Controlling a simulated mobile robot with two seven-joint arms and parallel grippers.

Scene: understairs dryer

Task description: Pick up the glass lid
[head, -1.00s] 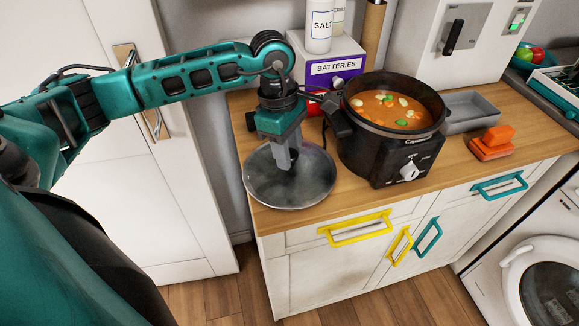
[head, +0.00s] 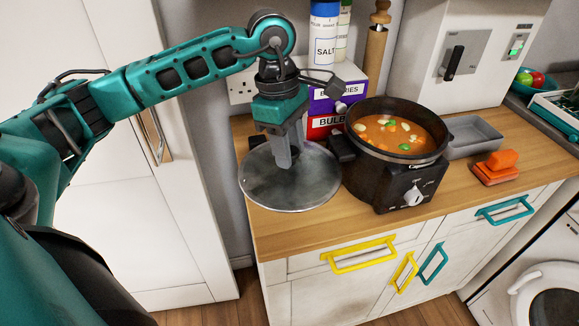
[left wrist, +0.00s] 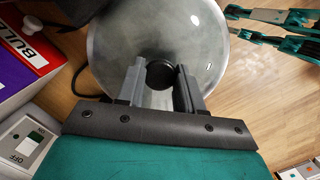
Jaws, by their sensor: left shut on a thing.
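The glass lid (head: 310,190) is a round, grey, see-through disc with a metal rim. It is held roughly level, a little above the left end of the wooden counter, beside the pot. My left gripper (head: 283,160) points down over its middle and is shut on its knob. In the left wrist view, the dark round knob (left wrist: 160,74) sits between the fingertips, and the lid (left wrist: 197,35) spreads out beyond them. My right gripper does not show in the head view.
A black slow cooker (head: 375,185) with orange stew stands close right of the lid. Behind are a purple-and-red box (head: 322,107) and a salt container (head: 324,30). A grey tray (head: 473,138) and orange block (head: 497,165) lie farther right. The counter's front strip (head: 320,228) is clear.

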